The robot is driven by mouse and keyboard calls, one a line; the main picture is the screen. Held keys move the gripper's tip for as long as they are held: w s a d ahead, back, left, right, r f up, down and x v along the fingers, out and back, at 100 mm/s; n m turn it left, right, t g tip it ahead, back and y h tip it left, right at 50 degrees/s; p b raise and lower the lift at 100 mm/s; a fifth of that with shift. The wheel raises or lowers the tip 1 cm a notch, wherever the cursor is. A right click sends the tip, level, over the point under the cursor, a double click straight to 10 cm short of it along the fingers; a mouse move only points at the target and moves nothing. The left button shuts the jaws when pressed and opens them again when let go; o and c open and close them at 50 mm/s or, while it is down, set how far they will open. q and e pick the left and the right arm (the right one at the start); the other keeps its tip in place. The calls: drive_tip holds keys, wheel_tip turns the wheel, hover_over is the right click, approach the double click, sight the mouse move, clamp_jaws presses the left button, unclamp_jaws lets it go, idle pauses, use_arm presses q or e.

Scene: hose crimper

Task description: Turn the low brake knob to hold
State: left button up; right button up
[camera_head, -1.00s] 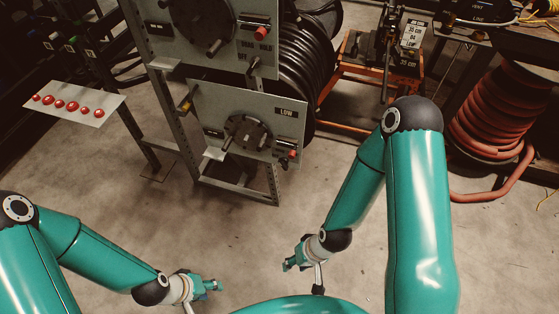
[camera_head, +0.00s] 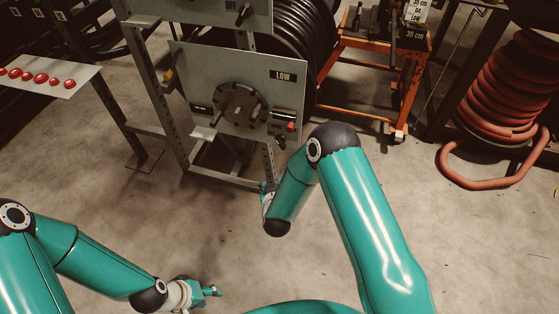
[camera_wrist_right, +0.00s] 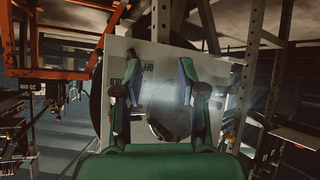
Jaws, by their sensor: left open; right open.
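The LOW panel (camera_head: 180,60) is a grey upright plate with a dark round hub. At its lower right are a red-tipped handle (camera_head: 291,126) and a small black knob (camera_head: 280,141), which looks like the brake knob; its pointing is too small to read. My right gripper (camera_head: 266,187) is just below the panel's lower right corner, apart from the knob. In the right wrist view its open fingers (camera_wrist_right: 160,75) face the panel (camera_wrist_right: 158,60), with upside-down HOLD and OFF lettering by the left finger. My left gripper (camera_head: 214,291) is open and empty, low over the floor.
A metal frame (camera_head: 150,90) carries the panel, with a bottom rail near my right gripper. A black hose reel stands behind it. An orange cart (camera_head: 405,85) and a red hose coil (camera_head: 505,90) are at right. A red-button shelf (camera_head: 80,80) is at left.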

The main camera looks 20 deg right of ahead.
sight(279, 145)
use_arm(q)
wheel_tip(279, 145, down, 16)
drive_tip(key=b, duration=1.3)
use_arm(e)
drive_tip(key=w+d+f+t+h, duration=0.1)
drive_tip(key=w+d+h, duration=0.1)
drive_tip(key=w, duration=0.4)
drive_tip(key=w+d+f+t+h, duration=0.1)
drive_tip(key=w+d+h, duration=0.2)
drive_tip(key=w, duration=0.3)
drive_tip(key=w+d+f+t+h, duration=0.1)
drive_tip(key=w+d+t+h, duration=0.1)
drive_tip(key=w, duration=0.4)
drive_tip(key=shift+w+d+h, duration=0.35)
drive_tip(key=shift+d+h, duration=0.05)
drive_tip(key=shift+d, duration=0.4)
drive_tip(key=shift+c, duration=0.2)
clamp_jaws()
drive_tip(key=shift+a, duration=0.15)
